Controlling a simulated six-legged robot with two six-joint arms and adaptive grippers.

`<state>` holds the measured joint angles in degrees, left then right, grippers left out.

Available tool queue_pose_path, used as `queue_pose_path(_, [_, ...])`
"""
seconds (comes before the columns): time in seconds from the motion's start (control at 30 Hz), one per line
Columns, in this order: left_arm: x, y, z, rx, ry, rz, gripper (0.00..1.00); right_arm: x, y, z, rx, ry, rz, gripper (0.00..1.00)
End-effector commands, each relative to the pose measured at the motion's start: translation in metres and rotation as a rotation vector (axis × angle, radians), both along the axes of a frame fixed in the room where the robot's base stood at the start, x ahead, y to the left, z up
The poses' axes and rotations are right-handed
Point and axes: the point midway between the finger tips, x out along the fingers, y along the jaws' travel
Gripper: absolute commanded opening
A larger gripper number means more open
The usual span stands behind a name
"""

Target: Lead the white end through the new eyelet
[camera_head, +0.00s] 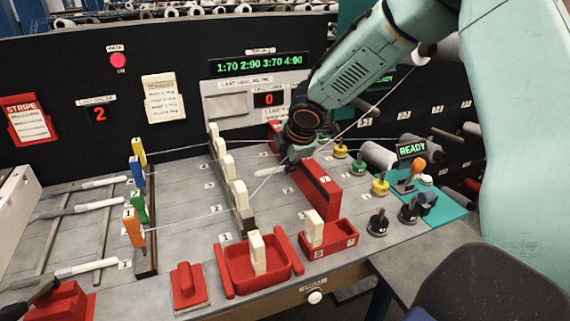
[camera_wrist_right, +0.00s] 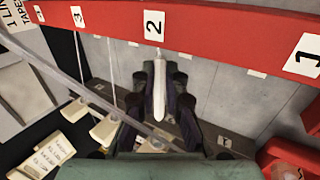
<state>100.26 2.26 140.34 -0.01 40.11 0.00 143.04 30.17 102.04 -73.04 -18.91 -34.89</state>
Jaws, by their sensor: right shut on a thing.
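My right gripper (camera_head: 287,164) is shut on the slim white end (camera_head: 268,171), above the grey table between the ivory row and the long red block. In the right wrist view the white end (camera_wrist_right: 159,95) lies between the dark fingers. Ivory upright pieces (camera_head: 240,194) stand in a row to its left; some (camera_wrist_right: 105,129) show in the wrist view. I cannot tell which piece is the new eyelet, and no hole is clear. A pale thread crosses from the upper right past my gripper. My left gripper is not seen.
A long red block (camera_head: 318,182) stands close right of my gripper. Red trays (camera_head: 268,280) with ivory pieces lie in front. Orange, green, blue and yellow pieces (camera_head: 133,228) stand at left. Weights, spools and a READY sign (camera_head: 412,149) are at right.

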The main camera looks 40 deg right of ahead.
Motion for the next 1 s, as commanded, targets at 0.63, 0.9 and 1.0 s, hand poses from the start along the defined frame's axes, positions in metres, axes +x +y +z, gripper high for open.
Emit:
queue_pose_path(0.63, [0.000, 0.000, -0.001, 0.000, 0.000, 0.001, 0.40, 0.004, 0.031, 0.000, -0.004, -0.002, 0.002, 0.00])
queue_pose_path(0.9, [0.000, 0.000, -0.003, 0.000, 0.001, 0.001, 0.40, 0.005, 0.032, -0.001, 0.008, -0.006, -0.002, 0.00])
queue_pose_path(1.0, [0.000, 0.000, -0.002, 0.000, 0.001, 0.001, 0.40, 0.005, 0.032, -0.001, 0.008, -0.006, 0.000, 0.00])
